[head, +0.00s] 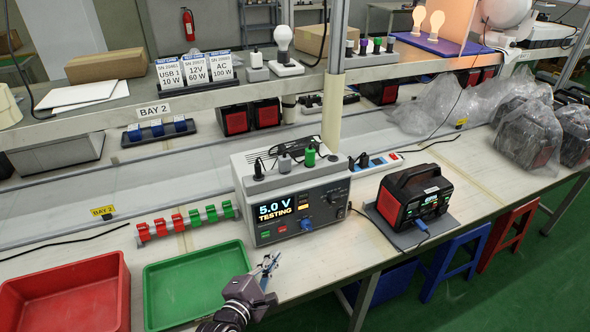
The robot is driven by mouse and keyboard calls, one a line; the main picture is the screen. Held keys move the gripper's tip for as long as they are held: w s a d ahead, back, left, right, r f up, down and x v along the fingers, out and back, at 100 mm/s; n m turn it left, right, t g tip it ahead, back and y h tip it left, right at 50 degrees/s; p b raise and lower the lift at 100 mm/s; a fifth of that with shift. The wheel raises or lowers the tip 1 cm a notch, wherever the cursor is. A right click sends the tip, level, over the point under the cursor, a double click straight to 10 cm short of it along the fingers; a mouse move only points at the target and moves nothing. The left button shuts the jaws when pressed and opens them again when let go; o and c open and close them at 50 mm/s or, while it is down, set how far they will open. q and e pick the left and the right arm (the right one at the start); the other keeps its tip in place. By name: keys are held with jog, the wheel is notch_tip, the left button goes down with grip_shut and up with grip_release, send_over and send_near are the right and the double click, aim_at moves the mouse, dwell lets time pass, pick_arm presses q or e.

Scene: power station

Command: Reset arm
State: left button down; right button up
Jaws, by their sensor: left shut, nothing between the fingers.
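My left gripper (268,265) is low in the middle of the head view, above the bench front edge. It is shut and holds nothing. It is just right of the green tray and in front of the tester box. My right gripper is not in view. The tester box (262,238) has a lit screen reading "5.0 V TESTING". A black and red power unit (412,197) stands on a grey pad to its right, with a blue plug at its front.
An empty green tray (150,308) and an empty red tray (122,290) are at the front left. A row of red and green clips (188,219) lies behind the green tray. Plastic-wrapped units (526,137) sit at the right. Stools (455,262) stand below the bench.

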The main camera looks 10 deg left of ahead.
pick_arm(q)
jog(key=shift+s+d+f+m, duration=0.2)
jog(key=shift+s+m, duration=0.1)
jog(key=shift+m, duration=0.2)
jog(key=s+m+g, duration=0.1)
jog(key=s+m, duration=0.1)
jog(key=s+d+f+m+g, duration=0.1)
jog(key=s+m, duration=0.1)
jog(key=m, duration=0.1)
jog(key=s+f+m+g+h, duration=0.1)
jog(key=s+m+g, duration=0.1)
jog(key=shift+s+d+f+m, duration=0.1)
jog(key=shift+s+d+m, duration=0.1)
jog(key=shift+d+m, duration=0.2)
jog(key=s+a+m+g+y, duration=0.2)
jog(key=s+a+m+g, duration=0.15)
jog(key=s+m, duration=0.6)
jog(key=s+a+m+g+y, duration=0.1)
jog(key=s+a+m+g, duration=0.4)
jog(key=s, duration=0.7)
notch_tip(320, 180, down, 27)
jog(key=s+d+m, duration=0.1)
jog(key=s+d, duration=0.1)
jog(key=s+a+f+g, duration=0.1)
jog(key=s+a+f, duration=0.1)
jog(key=s+f, duration=1.3)
jog(key=shift+s+a+f+g+y, duration=0.3)
jog(key=shift+s+a+f+g, duration=0.1)
jog(key=shift+s, duration=0.7)
